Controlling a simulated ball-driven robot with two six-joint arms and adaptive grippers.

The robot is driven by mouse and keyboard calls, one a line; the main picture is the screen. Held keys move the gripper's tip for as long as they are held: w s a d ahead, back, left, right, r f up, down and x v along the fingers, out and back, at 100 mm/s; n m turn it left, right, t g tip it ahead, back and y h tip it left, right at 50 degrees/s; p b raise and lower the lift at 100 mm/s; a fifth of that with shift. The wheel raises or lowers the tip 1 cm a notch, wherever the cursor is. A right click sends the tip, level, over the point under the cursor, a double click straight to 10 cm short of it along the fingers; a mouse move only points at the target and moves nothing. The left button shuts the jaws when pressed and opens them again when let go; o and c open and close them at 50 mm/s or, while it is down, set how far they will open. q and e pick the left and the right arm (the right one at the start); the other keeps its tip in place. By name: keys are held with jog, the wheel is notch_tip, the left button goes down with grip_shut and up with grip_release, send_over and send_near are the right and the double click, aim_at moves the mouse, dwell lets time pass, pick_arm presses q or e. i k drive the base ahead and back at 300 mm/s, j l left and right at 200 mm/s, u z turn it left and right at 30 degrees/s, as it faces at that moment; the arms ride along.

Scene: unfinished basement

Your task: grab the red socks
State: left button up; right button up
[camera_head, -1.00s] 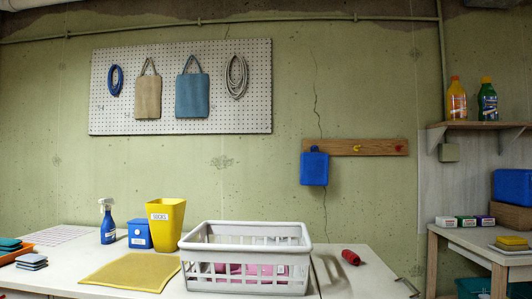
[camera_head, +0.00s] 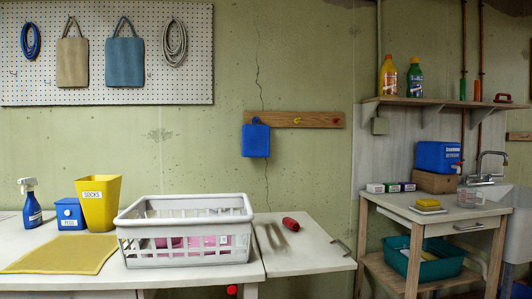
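A small red roll (camera_head: 290,224), which looks like the rolled red socks, lies on the white table right of the laundry basket. The white slatted laundry basket (camera_head: 184,206) stands on the table and holds something pink (camera_head: 190,241), partly hidden by its slats. A yellow bin labelled SOCKS (camera_head: 98,205) stands left of the basket, apart from it. Neither of my grippers is in view.
A blue box (camera_head: 69,213), spray bottle (camera_head: 31,204) and yellow mat (camera_head: 62,254) are at left. A red round thing (camera_head: 232,289) shows below the table edge. At right stand a wooden bench (camera_head: 440,217) and teal tub (camera_head: 422,261). The table around the red roll is mostly clear.

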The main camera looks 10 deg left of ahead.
aim_at(291, 224)
jog(key=u, duration=0.85)
jog(key=i+l+u, duration=0.2)
jog(key=l+u, duration=0.25)
jog(key=i+l+u, duration=0.1)
jog(key=l+u, duration=0.75)
jog(key=l, duration=0.15)
